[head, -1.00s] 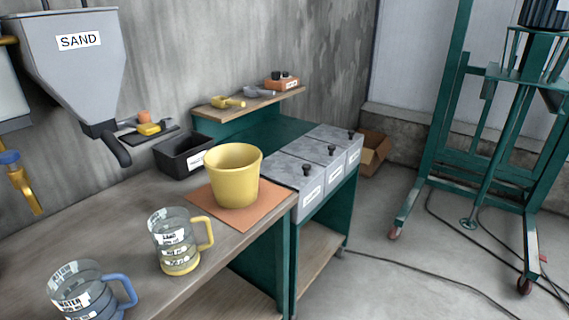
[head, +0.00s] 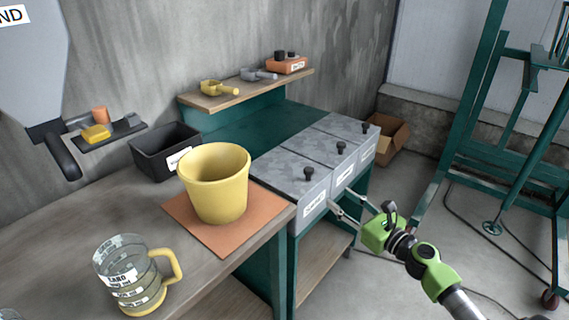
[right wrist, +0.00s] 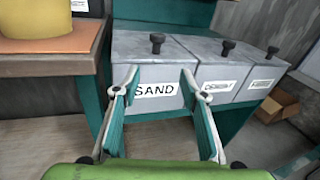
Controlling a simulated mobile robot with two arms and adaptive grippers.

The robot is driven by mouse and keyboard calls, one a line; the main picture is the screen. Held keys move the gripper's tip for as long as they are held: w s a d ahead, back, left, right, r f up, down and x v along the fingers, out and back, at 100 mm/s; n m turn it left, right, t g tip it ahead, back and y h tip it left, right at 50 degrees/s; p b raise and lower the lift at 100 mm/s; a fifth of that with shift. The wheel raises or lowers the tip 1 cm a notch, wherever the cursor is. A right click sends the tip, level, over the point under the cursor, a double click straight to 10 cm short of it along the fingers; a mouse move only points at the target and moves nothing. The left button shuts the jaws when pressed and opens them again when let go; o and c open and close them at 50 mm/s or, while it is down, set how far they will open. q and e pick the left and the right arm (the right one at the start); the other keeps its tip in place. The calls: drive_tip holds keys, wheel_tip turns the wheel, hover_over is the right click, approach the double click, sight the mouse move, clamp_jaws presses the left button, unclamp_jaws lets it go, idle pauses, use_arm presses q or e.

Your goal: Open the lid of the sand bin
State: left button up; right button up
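The sand bin (head: 310,213) is the nearest of the grey bins in the row, and its SAND label reads clearly in the right wrist view (right wrist: 187,98). Its grey lid (head: 285,172) lies shut, with a black knob (head: 308,173) on top; the knob also shows in the right wrist view (right wrist: 157,43). My right gripper (head: 345,199) is in front of the bins, lower than the lid. In the right wrist view its fingers (right wrist: 160,78) are spread on either side of the label, with nothing between them. My left gripper is out of view.
Two more lidded bins (head: 342,171) stand beside the sand bin. A yellow bucket (head: 214,190) sits on an orange mat (head: 190,222) on the table at left.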

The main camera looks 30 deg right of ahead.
sight(312, 172)
drive_tip(key=shift+m, duration=0.3)
drive_tip(key=w+a, duration=0.1)
drive_tip(key=w, duration=0.3)
drive_tip(key=w+r, duration=0.1)
drive_tip(key=w, duration=0.4)
drive_tip(key=w+a+r, duration=0.1)
drive_tip(key=w, duration=0.4)
drive_tip(key=shift+w+a+r+p, duration=0.15)
drive_tip(key=shift+w+a+p, duration=0.05)
drive_tip(key=shift+a+p, duration=0.15)
